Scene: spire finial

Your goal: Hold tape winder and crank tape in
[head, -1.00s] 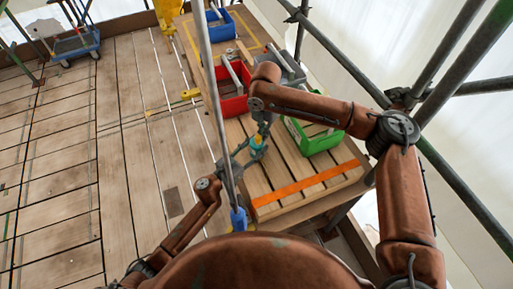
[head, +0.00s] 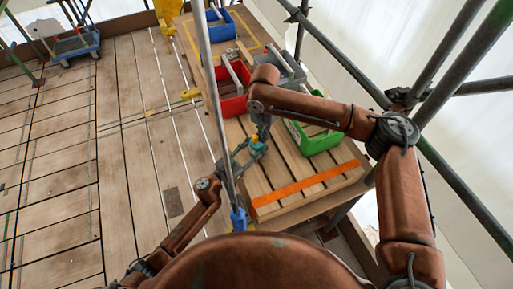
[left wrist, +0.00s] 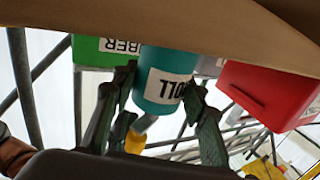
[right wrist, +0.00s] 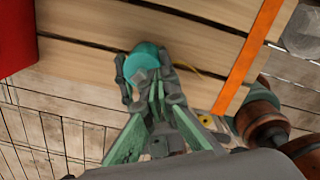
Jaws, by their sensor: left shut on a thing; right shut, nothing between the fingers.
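The tape winder is a small teal cylinder (head: 257,146) low over the near part of the wooden table. The left wrist view shows its teal body (left wrist: 165,75) with a white lettered label and a yellow part below it. My left gripper (head: 243,154) is shut on the winder, with one finger on each side in the left wrist view (left wrist: 165,98). My right gripper (head: 262,132) points down from above, shut and empty, close to the winder's top. In the right wrist view the round teal top (right wrist: 145,57) lies just ahead of it; I cannot tell whether they touch.
A red bin (head: 233,104), a green bin (head: 318,143), a grey bin (head: 290,72) and a blue bin (head: 222,32) stand on the table. An orange strip (head: 305,185) crosses its near end. A thin upright pole (head: 212,95) stands left of the table. Scaffold tubes run at right.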

